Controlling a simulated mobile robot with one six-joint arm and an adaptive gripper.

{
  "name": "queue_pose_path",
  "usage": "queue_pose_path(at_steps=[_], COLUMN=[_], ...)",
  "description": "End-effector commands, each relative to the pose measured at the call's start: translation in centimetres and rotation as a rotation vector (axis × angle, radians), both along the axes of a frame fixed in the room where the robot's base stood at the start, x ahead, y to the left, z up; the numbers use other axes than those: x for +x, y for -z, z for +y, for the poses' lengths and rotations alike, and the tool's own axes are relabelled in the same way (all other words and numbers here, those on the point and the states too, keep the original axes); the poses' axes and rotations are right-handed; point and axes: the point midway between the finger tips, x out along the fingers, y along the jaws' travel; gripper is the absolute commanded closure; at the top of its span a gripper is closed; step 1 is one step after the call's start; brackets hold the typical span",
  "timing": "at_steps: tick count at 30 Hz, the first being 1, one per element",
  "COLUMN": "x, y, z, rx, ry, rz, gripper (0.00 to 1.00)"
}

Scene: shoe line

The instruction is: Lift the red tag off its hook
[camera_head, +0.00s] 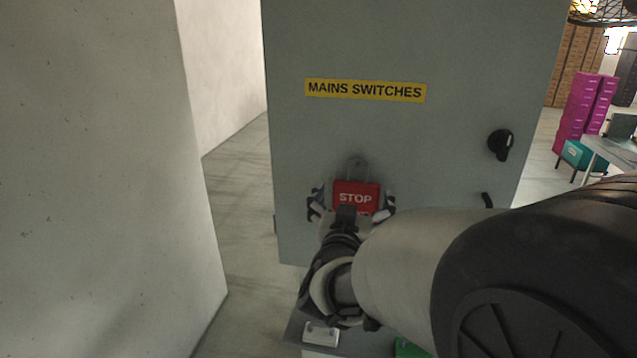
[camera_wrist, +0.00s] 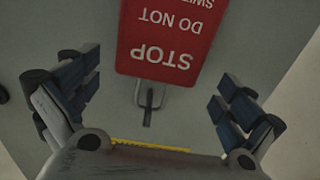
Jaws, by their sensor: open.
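The red tag (camera_head: 356,195) reads STOP and hangs by a grey loop on the front of the grey cabinet (camera_head: 400,140), below the yellow MAINS SWITCHES label (camera_head: 365,90). Its lower part is hidden by my gripper in the head view. My gripper (camera_head: 350,200) is open, with a finger on each side of the tag as seen there. In the wrist view the tag (camera_wrist: 168,35) appears upside down, with its loop on the hook (camera_wrist: 149,100). The fingers of my gripper (camera_wrist: 155,95) are spread wide left and right, with nothing between them touching.
A black rotary knob (camera_head: 501,145) and a small black handle (camera_head: 487,200) stick out at the cabinet's right. A concrete wall (camera_head: 95,170) stands at the left. Pink lockers (camera_head: 580,110) and a table stand far right. Open floor (camera_head: 240,190) lies between wall and cabinet.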

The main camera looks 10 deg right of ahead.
Motion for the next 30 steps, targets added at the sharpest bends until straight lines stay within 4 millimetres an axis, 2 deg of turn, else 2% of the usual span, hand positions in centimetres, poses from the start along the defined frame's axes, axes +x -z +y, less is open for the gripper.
queue_pose_path(at_steps=[6,15,30], x=[2.9,3.4,3.4], y=[0.0,0.0,0.0], z=[-1.3,-1.4,-1.3], rx=[0.0,0.0,0.0], ry=[0.002,0.0,0.0], rz=[0.001,0.0,0.0], gripper=[0.0,0.0,0.33])
